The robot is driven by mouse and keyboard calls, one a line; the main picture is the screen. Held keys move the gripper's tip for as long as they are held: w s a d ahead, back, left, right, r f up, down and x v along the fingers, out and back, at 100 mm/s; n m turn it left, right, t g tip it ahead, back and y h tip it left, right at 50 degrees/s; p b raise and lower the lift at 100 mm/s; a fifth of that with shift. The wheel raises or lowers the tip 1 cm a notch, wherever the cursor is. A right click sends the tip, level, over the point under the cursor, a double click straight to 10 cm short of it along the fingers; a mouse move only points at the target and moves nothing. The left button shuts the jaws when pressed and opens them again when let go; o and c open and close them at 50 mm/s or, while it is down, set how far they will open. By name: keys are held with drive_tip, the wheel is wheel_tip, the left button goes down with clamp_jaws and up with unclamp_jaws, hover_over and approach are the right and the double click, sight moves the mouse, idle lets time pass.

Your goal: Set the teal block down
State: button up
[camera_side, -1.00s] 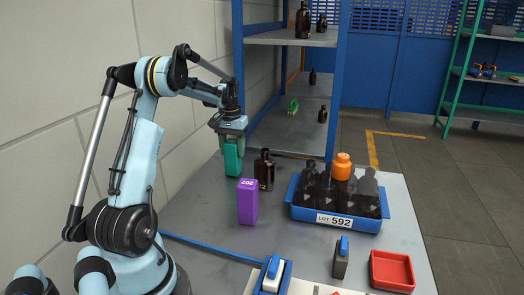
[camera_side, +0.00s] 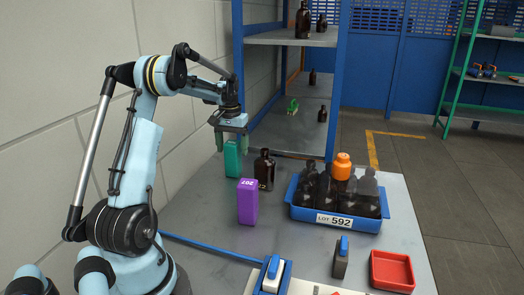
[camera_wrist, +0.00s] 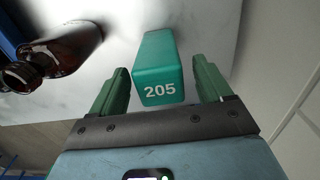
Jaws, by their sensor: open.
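The teal block (camera_side: 232,160) stands upright on the grey table, behind the purple block (camera_side: 248,201) in the side view. My gripper (camera_side: 231,143) is open, just above the block's top in the side view. In the wrist view my gripper (camera_wrist: 158,85) touches nothing that I can see.
A brown bottle (camera_side: 264,170) stands close to the right of the teal block; it also shows in the wrist view (camera_wrist: 62,48). A blue crate (camera_side: 300,212) labelled LOT 592 holds dark bottles and an orange-capped one. A red tray (camera_side: 392,271) sits at the front right. A wall is at left.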

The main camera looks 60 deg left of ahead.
wheel_tip(320, 180, up, 11)
drive_tip(key=w+d+r+m+t+y, duration=0.1)
drive_tip(key=w+d+r+m, duration=0.15)
drive_tip(key=d, duration=0.75)
drive_tip(key=s+d+f+m+t, duration=0.2)
drive_tip(key=d, duration=0.6)
drive_tip(key=s+d+f+m+t, duration=0.2)
drive_tip(key=d+f, duration=0.1)
drive_tip(key=d, duration=0.6)
drive_tip(key=s+d+f+m+t+h, duration=0.1)
drive_tip(key=s+d+f+m+t, duration=0.1)
drive_tip(key=d, duration=0.7)
drive_tip(key=shift+s+f, duration=0.3)
drive_tip(key=shift+s, duration=0.1)
